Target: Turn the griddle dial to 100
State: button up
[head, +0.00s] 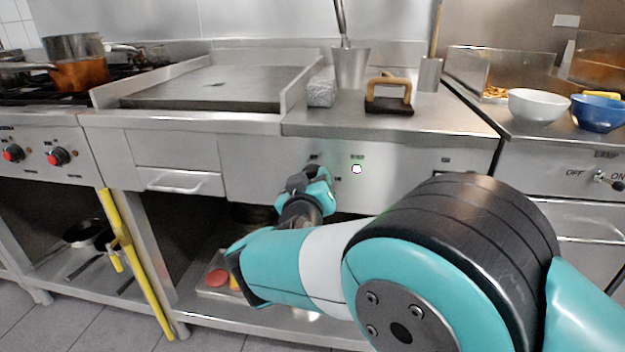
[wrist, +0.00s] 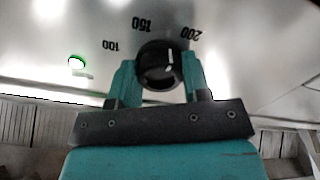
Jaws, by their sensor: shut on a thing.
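The griddle dial (wrist: 158,65) is a round black knob on the steel front panel, in the middle of the wrist view. Its white line points up, between the printed 150 and 200. The 100 mark is at its upper left. My gripper (wrist: 158,80) has one teal finger on each side of the dial and is shut on it. In the head view my gripper (head: 318,182) is at the panel below the counter and hides the dial. The griddle (head: 215,85) is a flat dark plate at the back left.
A lit indicator lamp (head: 357,169) sits on the panel right of my gripper. A wooden-handled press (head: 389,92) and a steel pot (head: 351,68) stand on the counter above. A yellow bar (head: 135,260) leans at the left. An open shelf lies below.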

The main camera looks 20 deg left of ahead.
jog(key=shift+n+p, duration=3.25)
jog(key=shift+n, duration=5.45)
jog(key=o, duration=0.9)
